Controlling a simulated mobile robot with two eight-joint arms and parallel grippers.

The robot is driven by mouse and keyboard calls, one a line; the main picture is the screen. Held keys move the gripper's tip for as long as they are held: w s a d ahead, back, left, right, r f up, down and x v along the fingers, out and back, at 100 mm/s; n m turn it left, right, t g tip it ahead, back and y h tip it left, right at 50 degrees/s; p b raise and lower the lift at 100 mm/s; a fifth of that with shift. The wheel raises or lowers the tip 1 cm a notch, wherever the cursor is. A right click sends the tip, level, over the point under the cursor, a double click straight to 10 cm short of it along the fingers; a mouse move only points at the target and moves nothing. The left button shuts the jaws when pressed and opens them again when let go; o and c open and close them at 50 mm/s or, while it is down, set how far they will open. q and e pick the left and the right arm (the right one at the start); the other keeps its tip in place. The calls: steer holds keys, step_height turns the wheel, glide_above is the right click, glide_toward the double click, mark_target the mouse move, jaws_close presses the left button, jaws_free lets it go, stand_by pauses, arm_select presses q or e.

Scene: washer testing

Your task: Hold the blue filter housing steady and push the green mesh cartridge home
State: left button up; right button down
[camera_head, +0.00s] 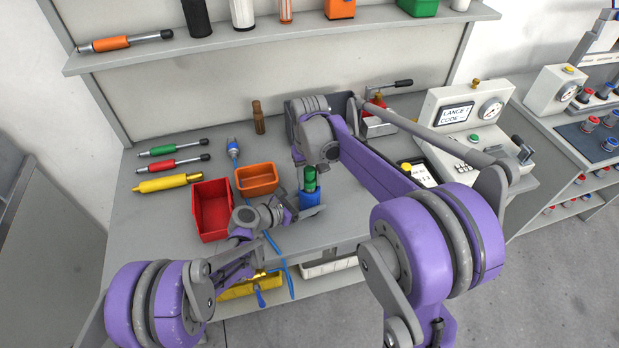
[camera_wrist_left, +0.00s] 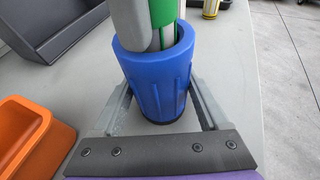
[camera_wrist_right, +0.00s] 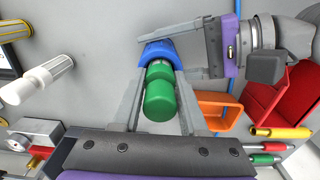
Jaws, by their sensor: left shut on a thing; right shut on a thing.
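The blue filter housing (camera_head: 309,200) stands upright near the front of the bench. My left gripper is shut on it, with one finger on each side of the blue body in the left wrist view (camera_wrist_left: 155,85). The green mesh cartridge (camera_head: 310,178) sits upright in the housing's mouth, its green top sticking out above the rim. My right gripper (camera_head: 309,170) comes from above and is shut on the cartridge. In the right wrist view the green cartridge (camera_wrist_right: 158,97) lies between the fingers, lined up with the housing (camera_wrist_right: 155,50). Its lower end is hidden inside the housing.
An orange bin (camera_head: 257,179) and a red bin (camera_head: 211,209) stand to the left. Several tools, such as a yellow cylinder (camera_head: 167,183), lie farther left. A brown bottle (camera_head: 258,117) stands behind. A gauge console (camera_head: 462,125) is at the right.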

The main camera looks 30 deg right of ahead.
steer(key=shift+f, duration=0.2)
steer(key=shift+c, duration=1.8)
jaws_free()
